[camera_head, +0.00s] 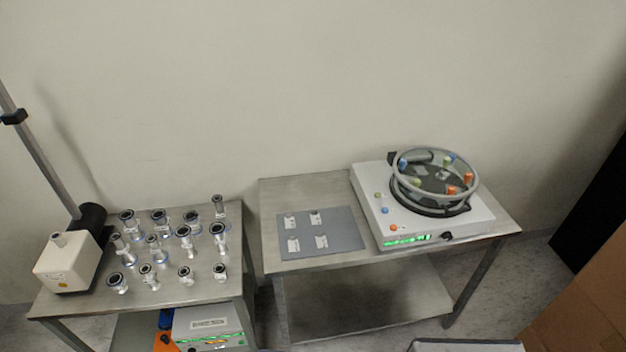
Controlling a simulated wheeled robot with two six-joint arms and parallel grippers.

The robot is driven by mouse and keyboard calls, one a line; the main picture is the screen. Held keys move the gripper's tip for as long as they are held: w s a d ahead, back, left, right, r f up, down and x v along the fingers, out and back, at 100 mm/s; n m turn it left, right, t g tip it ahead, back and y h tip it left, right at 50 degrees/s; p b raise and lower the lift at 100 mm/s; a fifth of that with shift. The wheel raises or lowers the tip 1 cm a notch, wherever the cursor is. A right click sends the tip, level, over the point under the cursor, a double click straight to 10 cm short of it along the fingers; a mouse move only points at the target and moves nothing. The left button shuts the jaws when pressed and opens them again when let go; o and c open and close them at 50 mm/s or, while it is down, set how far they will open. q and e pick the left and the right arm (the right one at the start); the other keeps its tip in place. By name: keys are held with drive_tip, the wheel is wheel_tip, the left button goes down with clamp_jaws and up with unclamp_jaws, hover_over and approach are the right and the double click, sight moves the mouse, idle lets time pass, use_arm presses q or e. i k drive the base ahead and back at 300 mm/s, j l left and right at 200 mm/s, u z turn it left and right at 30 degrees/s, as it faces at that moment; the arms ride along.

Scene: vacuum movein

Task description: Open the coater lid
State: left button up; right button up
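The coater (374,213) is a white box with a green lit display on its front. It stands on the right metal table. Its round lid (412,190), a clear disc with a grey rim and coloured knobs, lies over the dark bowl on top. The lid looks slightly tilted; I cannot tell whether it rests fully on the bowl. A dark part sits behind the lid at the back left. Neither of my grippers shows in the head view.
A grey mat (347,237) with several small clear pieces lies left of the coater. The left table (66,303) holds several metal-and-glass fittings and a white box-shaped device (66,265) with a pole. A cardboard box (585,305) stands at lower right. A wall is behind.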

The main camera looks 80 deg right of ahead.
sight(417, 153)
drive_tip(key=z, duration=3.9)
drive_tip(key=i+j+z, duration=0.1)
drive_tip(key=j+z, duration=0.65)
drive_tip(key=z, duration=0.2)
